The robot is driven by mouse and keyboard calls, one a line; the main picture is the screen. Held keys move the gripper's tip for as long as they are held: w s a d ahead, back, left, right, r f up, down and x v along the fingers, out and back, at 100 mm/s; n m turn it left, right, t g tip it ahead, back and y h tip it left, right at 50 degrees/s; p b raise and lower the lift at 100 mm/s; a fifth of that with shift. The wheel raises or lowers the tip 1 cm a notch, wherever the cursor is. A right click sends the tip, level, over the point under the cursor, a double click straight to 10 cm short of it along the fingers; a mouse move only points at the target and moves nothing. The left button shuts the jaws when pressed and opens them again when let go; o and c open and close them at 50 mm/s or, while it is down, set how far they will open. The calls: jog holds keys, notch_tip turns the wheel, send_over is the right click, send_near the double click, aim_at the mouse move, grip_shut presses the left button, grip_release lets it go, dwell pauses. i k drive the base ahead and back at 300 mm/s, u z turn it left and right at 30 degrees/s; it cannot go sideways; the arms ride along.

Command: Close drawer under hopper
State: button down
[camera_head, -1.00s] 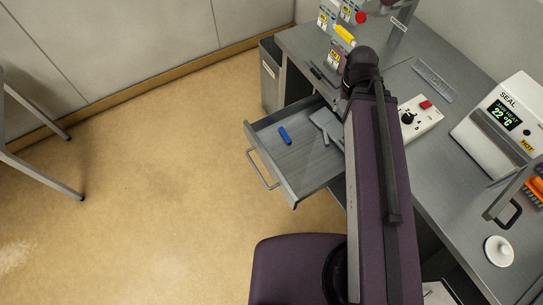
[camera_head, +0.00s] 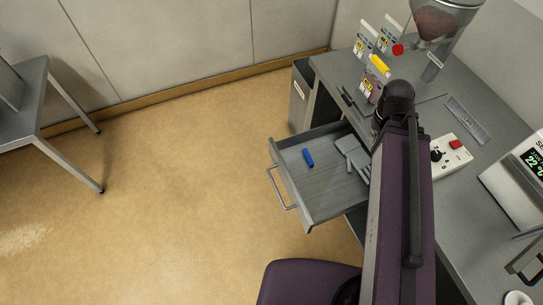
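The grey drawer (camera_head: 325,194) is pulled well out from under the bench, with its bar handle (camera_head: 280,189) on the front facing left. A blue object (camera_head: 308,157) and some grey flat pieces (camera_head: 352,156) lie in it. The hopper (camera_head: 443,22) with brown granules stands on the bench at the top right, partly cut off by the frame edge. My arm rises along the right of the drawer and hides part of the bench. My gripper cannot be seen.
The grey bench (camera_head: 463,210) holds a control box (camera_head: 451,156), bags, a yellow item (camera_head: 380,64) and a white sealing unit (camera_head: 520,180). A bin (camera_head: 301,97) stands left of the bench. A metal table (camera_head: 30,115) is at far left. The floor before the drawer is clear.

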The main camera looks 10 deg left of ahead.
aim_at(325, 192)
jog(key=z, duration=0.3)
jog(key=k, duration=1.55)
jog(key=u, duration=0.3)
jog(key=i, duration=1)
jog(key=u, duration=0.05)
